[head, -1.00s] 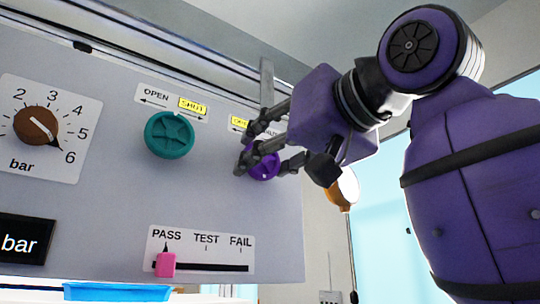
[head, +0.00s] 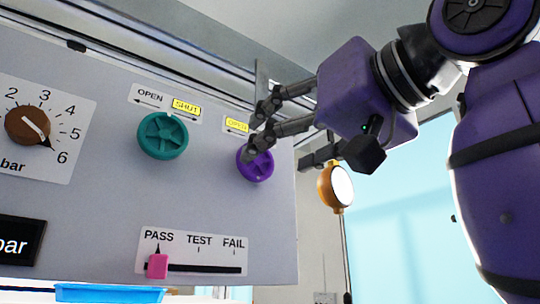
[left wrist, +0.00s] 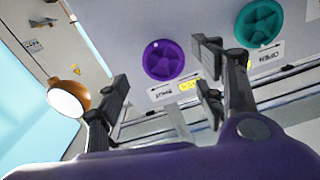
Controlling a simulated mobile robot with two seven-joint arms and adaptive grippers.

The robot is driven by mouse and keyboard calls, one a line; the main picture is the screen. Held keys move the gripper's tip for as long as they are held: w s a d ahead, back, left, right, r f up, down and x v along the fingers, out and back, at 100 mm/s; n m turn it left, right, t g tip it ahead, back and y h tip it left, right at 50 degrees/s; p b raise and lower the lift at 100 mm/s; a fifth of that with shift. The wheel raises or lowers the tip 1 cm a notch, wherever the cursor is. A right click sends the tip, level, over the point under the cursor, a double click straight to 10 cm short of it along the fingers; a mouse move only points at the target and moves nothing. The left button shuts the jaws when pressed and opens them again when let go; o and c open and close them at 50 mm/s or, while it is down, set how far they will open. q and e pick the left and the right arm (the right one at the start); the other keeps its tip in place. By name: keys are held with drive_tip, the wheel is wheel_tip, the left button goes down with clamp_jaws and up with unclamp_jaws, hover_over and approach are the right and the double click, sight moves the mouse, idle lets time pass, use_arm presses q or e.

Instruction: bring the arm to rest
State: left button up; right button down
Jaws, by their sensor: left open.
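My left gripper (head: 280,146) is open and empty in front of the panel. Its arm comes in from the right in the head view. The purple knob (head: 259,167) is on the panel at that view's middle, with a fingertip overlapping its upper edge. In the left wrist view the purple knob (left wrist: 163,60) shows between the spread fingers (left wrist: 162,78), with none wrapped around it. Above the knob in the head view is a label (head: 236,125) with a yellow tag, partly hidden by the fingers. My right gripper is not in view.
The grey panel (head: 90,200) also carries a teal knob (head: 163,136), a brown bar dial (head: 28,127) and a pink slider (head: 157,266) at PASS. A round orange-rimmed lamp (head: 335,188) is near the gripper's underside. A blue tray (head: 110,293) lies below. Free room is right of the panel.

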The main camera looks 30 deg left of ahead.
use_arm(q)
drive_tip(key=shift+v, duration=1.2)
